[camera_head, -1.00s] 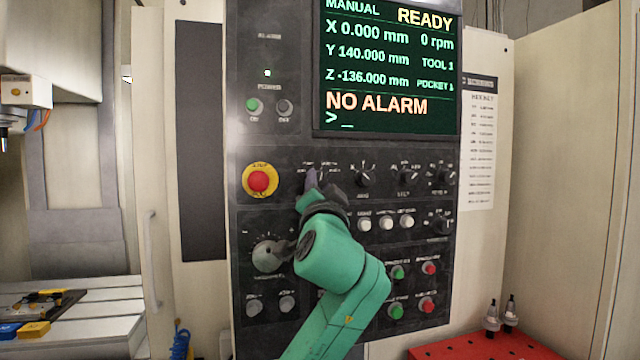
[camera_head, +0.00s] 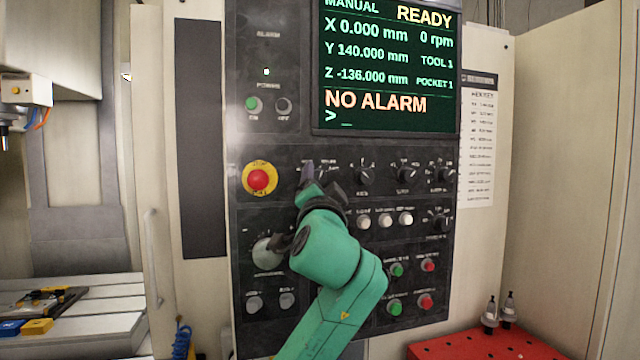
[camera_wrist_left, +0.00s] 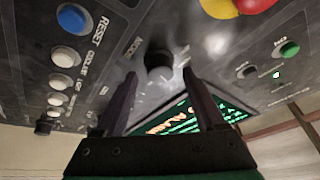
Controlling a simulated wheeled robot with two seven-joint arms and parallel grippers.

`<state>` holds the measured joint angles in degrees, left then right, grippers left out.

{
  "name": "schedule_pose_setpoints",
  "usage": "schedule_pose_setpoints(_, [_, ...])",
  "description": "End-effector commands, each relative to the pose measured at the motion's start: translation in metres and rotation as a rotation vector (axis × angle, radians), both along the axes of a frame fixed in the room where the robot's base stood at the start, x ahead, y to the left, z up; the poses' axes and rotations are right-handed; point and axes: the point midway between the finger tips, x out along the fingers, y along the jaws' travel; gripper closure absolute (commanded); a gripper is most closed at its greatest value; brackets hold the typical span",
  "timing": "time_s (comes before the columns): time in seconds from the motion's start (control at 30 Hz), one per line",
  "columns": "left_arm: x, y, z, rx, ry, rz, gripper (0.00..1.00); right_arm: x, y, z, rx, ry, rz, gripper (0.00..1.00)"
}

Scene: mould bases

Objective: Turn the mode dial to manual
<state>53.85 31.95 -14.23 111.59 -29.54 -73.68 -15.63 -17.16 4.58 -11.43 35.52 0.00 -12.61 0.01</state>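The mode dial is a black knob (camera_wrist_left: 158,62) under the label MODE in the left wrist view. It lies just ahead of the gap between my left gripper's two dark fingers. My left gripper (camera_wrist_left: 160,78) is open, with nothing visible between its fingertips. In the head view, my left gripper (camera_head: 309,170) is at the panel's upper dial row and mostly hides the mode dial. The control panel's screen (camera_head: 385,75) reads MANUAL at its top left, with READY and NO ALARM. My right gripper is not in view.
A red and yellow emergency stop (camera_head: 258,180) sits left of my gripper. More black dials (camera_head: 364,175) are to the right. White buttons (camera_head: 385,221) lie below right, and a large knob (camera_head: 268,251) lies below left. A red table (camera_head: 480,345) stands at the lower right.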

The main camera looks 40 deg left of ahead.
Motion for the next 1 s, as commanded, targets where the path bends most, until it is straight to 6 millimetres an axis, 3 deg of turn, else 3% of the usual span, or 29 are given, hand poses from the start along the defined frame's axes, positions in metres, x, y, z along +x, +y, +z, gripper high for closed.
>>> schedule_pose_setpoints(0.23, [-0.012,-0.011,-0.008,0.000,-0.003,-0.001,0.28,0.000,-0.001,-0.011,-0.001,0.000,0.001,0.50])
schedule_pose_setpoints(0.5, [-0.068,-0.061,-0.033,0.001,-0.005,-0.007,0.28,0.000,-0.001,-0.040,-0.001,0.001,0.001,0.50])
schedule_pose_setpoints(0.7, [-0.098,-0.088,-0.043,0.001,-0.003,-0.004,0.28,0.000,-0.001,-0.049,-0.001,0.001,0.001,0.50])
schedule_pose_setpoints(1.0, [-0.105,-0.092,-0.044,0.001,0.001,0.000,0.28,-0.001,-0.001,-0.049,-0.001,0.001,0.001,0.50])
